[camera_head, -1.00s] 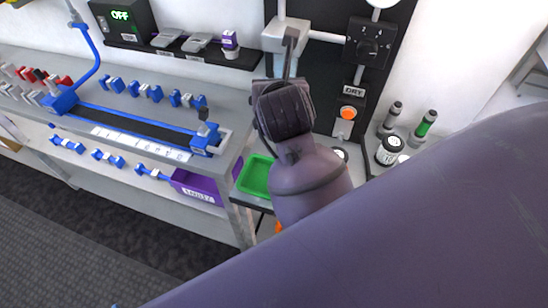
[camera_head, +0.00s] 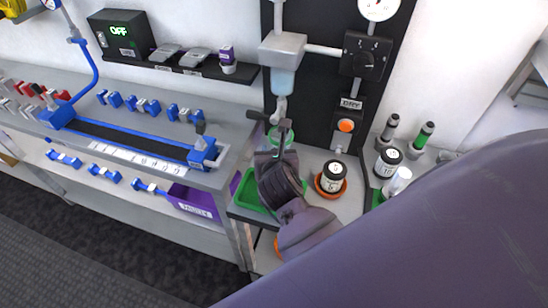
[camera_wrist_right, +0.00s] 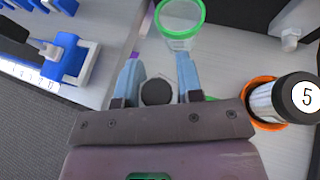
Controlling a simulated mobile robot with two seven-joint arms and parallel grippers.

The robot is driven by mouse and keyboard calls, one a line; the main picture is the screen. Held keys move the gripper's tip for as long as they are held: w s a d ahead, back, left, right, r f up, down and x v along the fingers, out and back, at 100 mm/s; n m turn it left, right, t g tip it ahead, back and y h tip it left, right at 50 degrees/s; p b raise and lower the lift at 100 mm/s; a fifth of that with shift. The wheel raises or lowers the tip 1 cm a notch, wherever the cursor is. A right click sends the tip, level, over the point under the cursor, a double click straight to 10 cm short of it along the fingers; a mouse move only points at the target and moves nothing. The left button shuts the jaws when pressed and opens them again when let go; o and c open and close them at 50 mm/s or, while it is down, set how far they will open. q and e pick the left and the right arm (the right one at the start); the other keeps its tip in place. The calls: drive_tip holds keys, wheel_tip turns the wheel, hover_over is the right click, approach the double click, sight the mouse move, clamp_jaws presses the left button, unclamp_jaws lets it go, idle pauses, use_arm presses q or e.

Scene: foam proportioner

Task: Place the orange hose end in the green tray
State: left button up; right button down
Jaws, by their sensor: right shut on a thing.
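The green tray (camera_head: 247,192) lies on the low grey bench, partly hidden behind my right arm. A sliver of green also shows beside the right finger in the right wrist view (camera_wrist_right: 210,98). My right gripper (camera_head: 277,140) is above the bench, just beyond the tray, by a green-rimmed clear cup (camera_head: 284,136). In the right wrist view its fingers (camera_wrist_right: 158,85) are closed about a dark, many-sided piece (camera_wrist_right: 157,93); I cannot tell whether this is the hose end. A small orange patch (camera_head: 277,246) shows beside my arm, mostly hidden. My left gripper is out of view.
A black-capped jar (camera_head: 334,176) stands in an orange dish (camera_head: 320,187) right of my gripper. A pale dispenser (camera_head: 283,82) hangs above. More bottles (camera_head: 388,160) stand farther right. The blue-framed bench (camera_head: 130,140) and purple bin (camera_head: 190,200) lie left.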

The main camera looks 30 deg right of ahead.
drive_tip(key=shift+f, duration=1)
drive_tip(key=shift+f, duration=0.15)
drive_tip(key=c, duration=0.8)
unclamp_jaws()
drive_tip(key=shift+r, duration=0.2)
drive_tip(key=shift+v, duration=3.8)
drive_tip(key=shift+f, duration=0.1)
